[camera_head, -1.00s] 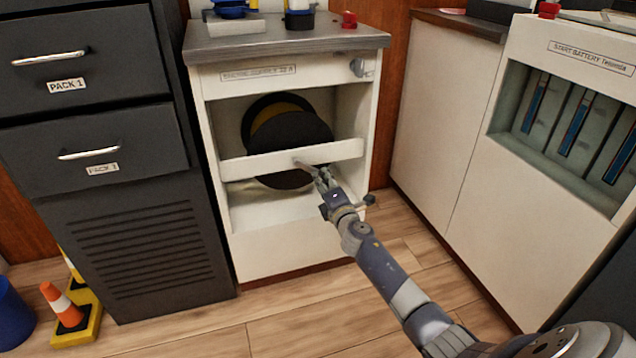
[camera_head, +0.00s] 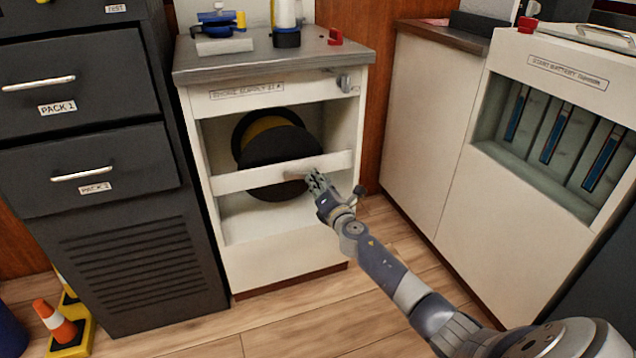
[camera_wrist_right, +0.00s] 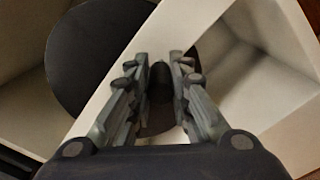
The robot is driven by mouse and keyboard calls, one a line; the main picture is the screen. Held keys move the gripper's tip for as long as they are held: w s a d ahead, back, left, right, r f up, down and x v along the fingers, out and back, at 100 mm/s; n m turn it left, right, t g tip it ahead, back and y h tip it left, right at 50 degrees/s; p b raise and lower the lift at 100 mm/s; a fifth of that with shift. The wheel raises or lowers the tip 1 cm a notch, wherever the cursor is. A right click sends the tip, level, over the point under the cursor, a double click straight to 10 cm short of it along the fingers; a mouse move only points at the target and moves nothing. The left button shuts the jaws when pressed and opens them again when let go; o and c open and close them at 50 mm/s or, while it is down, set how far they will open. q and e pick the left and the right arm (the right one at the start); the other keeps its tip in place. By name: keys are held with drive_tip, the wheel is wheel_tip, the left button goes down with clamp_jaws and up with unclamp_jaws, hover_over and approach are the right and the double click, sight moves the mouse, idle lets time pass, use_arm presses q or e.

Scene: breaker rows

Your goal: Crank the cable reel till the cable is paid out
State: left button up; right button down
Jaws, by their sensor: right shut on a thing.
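The cable reel (camera_head: 278,146) sits in the open bay of the white cabinet, behind a white crossbar. Its black discs show above and below the bar, with yellow between them at the top. In the right wrist view a black disc (camera_wrist_right: 95,55) fills the upper left. My right gripper (camera_head: 315,178) is in front of the bar, near its right end. It is shut on a small dark handle (camera_wrist_right: 160,80) between its fingers in the right wrist view. The fingers hide most of the crank in the head view. My left gripper is not in view.
The white crossbar (camera_head: 235,180) spans the bay close to my fingers. A dark drawer unit (camera_head: 85,150) stands left, with a cone (camera_head: 55,322) on the floor. A white battery cabinet (camera_head: 545,205) stands right. Small items lie on the grey top (camera_head: 200,70).

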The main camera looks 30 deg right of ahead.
drive_tip(key=c, duration=1.5)
unclamp_jaws()
drive_tip(key=shift+o, duration=0.2)
drive_tip(key=v, duration=1.2)
